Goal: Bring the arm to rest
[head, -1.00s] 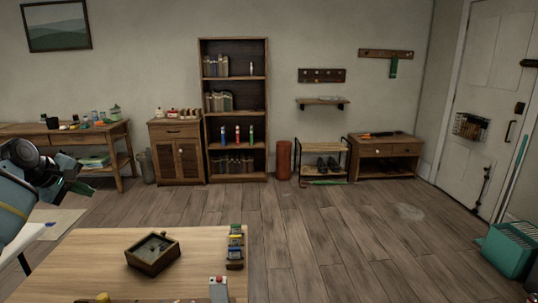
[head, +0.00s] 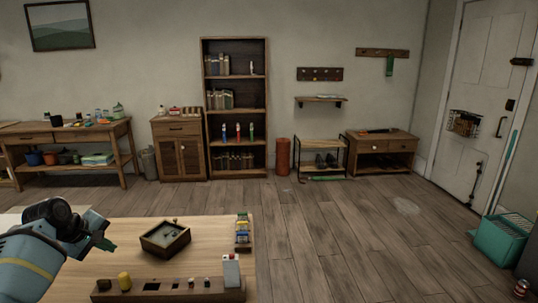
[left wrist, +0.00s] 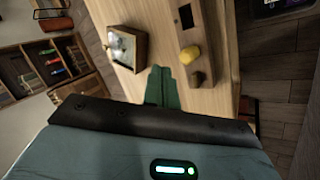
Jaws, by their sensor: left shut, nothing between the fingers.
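My left gripper (head: 106,244) is at the lower left of the head view, over the left part of the wooden table (head: 211,259). Its green fingers are shut together with nothing between them. In the left wrist view the shut fingers (left wrist: 161,88) point over the table top, between a small wooden box and a slotted wooden strip. They look apart from both. My right gripper is not in either view.
On the table are the open wooden box (head: 166,238), the slotted strip (head: 170,293) with a yellow piece (head: 125,281) and a white block with a red top (head: 231,270), and a small rack (head: 243,233). Open floor (head: 345,235) lies to the right.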

